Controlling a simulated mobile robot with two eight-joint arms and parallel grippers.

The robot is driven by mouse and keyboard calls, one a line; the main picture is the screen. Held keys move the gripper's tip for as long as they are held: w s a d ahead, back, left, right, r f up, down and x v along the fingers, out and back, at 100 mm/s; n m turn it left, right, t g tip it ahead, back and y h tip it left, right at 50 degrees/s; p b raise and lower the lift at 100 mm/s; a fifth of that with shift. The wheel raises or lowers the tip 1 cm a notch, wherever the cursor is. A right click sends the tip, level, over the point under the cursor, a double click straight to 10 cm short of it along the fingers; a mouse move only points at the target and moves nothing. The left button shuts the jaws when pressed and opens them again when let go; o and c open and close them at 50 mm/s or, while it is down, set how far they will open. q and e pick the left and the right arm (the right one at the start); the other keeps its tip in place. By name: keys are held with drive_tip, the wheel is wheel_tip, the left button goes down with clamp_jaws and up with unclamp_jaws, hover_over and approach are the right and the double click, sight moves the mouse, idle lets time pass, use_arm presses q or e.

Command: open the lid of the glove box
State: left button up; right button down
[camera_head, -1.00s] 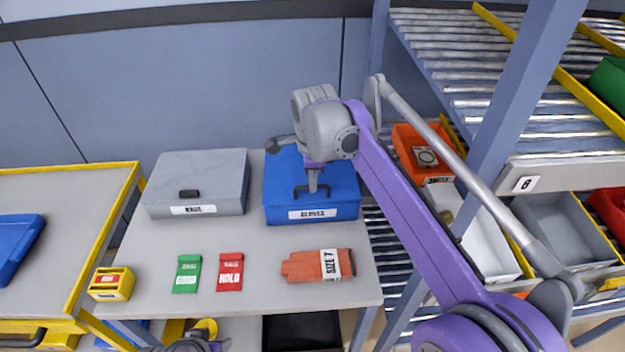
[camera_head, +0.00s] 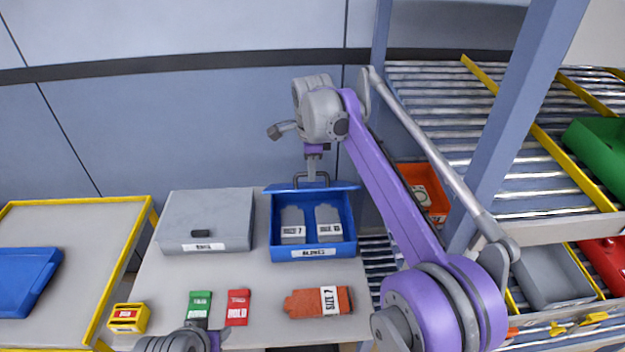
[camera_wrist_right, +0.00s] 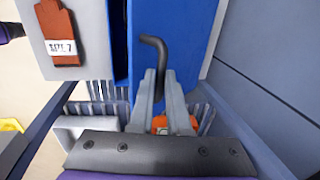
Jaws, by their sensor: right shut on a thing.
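The blue glove box (camera_head: 349,247) stands at the back right of the grey table in the head view. Its blue lid (camera_head: 345,188) is raised at the back and seen nearly edge-on, so the inside shows. Two grey gloves (camera_head: 292,217) with white size labels lie side by side in it. My right gripper (camera_head: 312,177) is above the back of the box, shut on the lid's dark handle (camera_head: 298,178). In the right wrist view the fingers (camera_wrist_right: 160,77) close on the black handle (camera_wrist_right: 155,43) against the blue lid.
A closed grey box (camera_head: 208,222) stands left of the glove box. An orange SIZE 7 glove (camera_head: 304,303), a red HOLD tag (camera_head: 237,308), a green tag (camera_head: 199,305) and a yellow block (camera_head: 129,318) lie in front. A roller rack with bins stands at right.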

drive_tip(key=shift+w+r, duration=0.15)
drive_tip(key=shift+w, duration=0.3)
drive_tip(key=c, duration=1.1)
unclamp_jaws()
drive_tip(key=shift+c, duration=0.2)
drive_tip(key=shift+o, duration=1.3)
drive_tip(key=shift+w, duration=0.25)
drive_tip(key=shift+s, duration=0.2)
drive_tip(key=v, duration=1)
drive_tip(key=shift+r, duration=0.35)
drive_tip(key=shift+w, duration=0.1)
drive_tip(key=shift+f, duration=0.1)
